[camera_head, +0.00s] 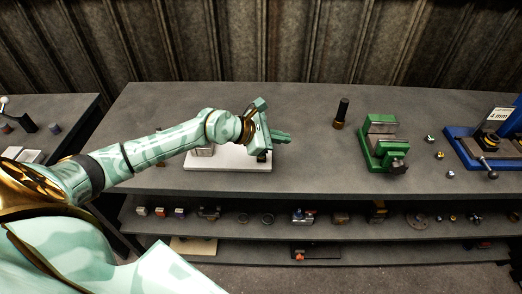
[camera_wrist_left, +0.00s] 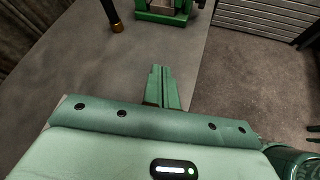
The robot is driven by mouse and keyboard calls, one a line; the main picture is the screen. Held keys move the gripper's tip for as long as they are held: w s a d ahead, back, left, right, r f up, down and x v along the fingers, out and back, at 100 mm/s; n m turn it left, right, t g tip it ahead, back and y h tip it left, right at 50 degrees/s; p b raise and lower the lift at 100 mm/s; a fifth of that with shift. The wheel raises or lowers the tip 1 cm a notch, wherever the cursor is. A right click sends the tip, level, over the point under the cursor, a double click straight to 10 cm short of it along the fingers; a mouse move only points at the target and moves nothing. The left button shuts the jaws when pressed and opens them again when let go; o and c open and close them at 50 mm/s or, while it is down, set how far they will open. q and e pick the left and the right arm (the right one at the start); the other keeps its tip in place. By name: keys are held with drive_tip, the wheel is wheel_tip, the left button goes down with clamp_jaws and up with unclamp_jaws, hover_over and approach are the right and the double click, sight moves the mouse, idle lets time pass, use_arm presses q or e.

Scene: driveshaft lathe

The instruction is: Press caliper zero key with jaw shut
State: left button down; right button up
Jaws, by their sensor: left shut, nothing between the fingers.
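My left gripper (camera_head: 288,136) reaches in from the left over the bench, its shut fingers pointing right. In the left wrist view the fingers (camera_wrist_left: 161,80) are pressed together with nothing between them. Below the gripper lies a white plate (camera_head: 230,185), partly covered by my arm. A small dark part (camera_head: 262,157) shows at the plate's right side, just under the gripper; I cannot tell whether it belongs to the caliper. I cannot make out the caliper, its jaw or its zero key. My right gripper is not in view.
A black-and-brass cylinder (camera_head: 341,112) stands right of the gripper. Beyond it are a green vise (camera_head: 381,146), several small metal parts, and a blue tray (camera_head: 462,148) with a "4 mm" sign (camera_head: 499,115). The bench (camera_head: 315,170) is clear between plate and vise.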

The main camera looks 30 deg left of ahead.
use_arm(q)
drive_tip(key=w+a+m+g+y, duration=0.1)
drive_tip(key=a+y, duration=0.3)
drive_tip(key=a, duration=0.4)
drive_tip(key=shift+a+r+m, duration=0.15)
drive_tip(key=shift+m, duration=0.75)
wheel_tip(320, 180, down, 8)
drive_tip(key=b, duration=0.5)
drive_tip(key=shift+f+b, duration=0.4)
drive_tip(key=shift+b, duration=0.1)
idle(0.5)
drive_tip(key=shift+f, duration=0.4)
